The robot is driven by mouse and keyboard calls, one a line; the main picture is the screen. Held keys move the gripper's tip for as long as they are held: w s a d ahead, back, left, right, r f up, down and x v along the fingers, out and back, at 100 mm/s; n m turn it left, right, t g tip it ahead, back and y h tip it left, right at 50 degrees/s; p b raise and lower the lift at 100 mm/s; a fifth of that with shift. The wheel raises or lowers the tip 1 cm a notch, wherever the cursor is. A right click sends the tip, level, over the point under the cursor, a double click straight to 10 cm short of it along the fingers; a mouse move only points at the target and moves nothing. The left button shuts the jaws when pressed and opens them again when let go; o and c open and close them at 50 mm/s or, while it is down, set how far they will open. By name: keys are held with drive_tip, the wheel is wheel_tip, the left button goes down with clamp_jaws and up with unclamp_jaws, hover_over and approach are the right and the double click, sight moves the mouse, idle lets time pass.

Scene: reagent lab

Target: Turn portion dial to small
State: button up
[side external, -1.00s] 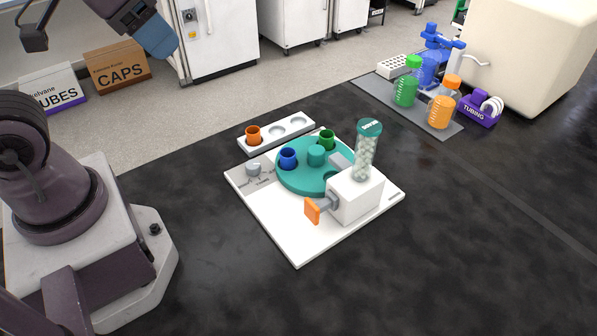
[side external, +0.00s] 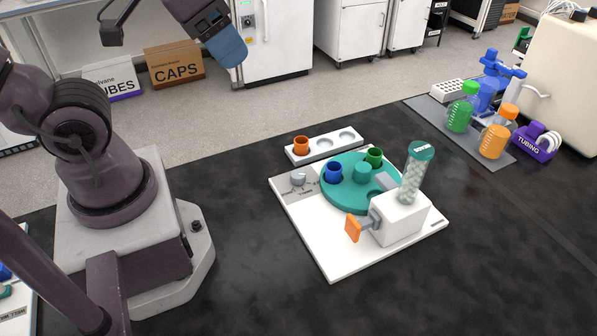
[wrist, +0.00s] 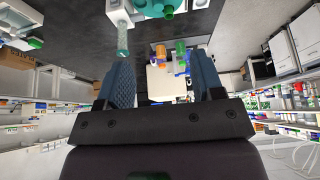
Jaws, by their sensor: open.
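The grey portion dial (side external: 298,179) is a small knob on the grey panel at the left corner of a white base plate (side external: 335,262). Its pointer direction is too small to read. My gripper (side external: 230,55) is high at the top of the side view, well above and to the left of the dial, touching nothing. In the wrist view, my gripper's two blue fingers (wrist: 163,80) stand wide apart with nothing held. The dial cannot be made out in the wrist view.
The plate carries a teal turntable (side external: 345,198) with blue and green cups, a white block (side external: 402,220) with an orange paddle (side external: 353,228), and a clear bead tube (side external: 413,178). A white rack (side external: 324,147) with an orange cup stands behind. Bottles stand at right. The black bench in front is clear.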

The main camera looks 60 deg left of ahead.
drive_tip(key=w+a+f+n+g, duration=0.2)
drive_tip(key=w+f+n+g, duration=0.4)
drive_tip(key=f, duration=0.5)
drive_tip(key=n, duration=0.5)
approach(298, 174)
drive_tip(key=shift+t, duration=0.3)
drive_tip(key=f, duration=0.9)
drive_tip(key=shift+s+f, duration=0.25)
drive_tip(key=shift+c, duration=0.2)
drive_tip(key=c, duration=0.9)
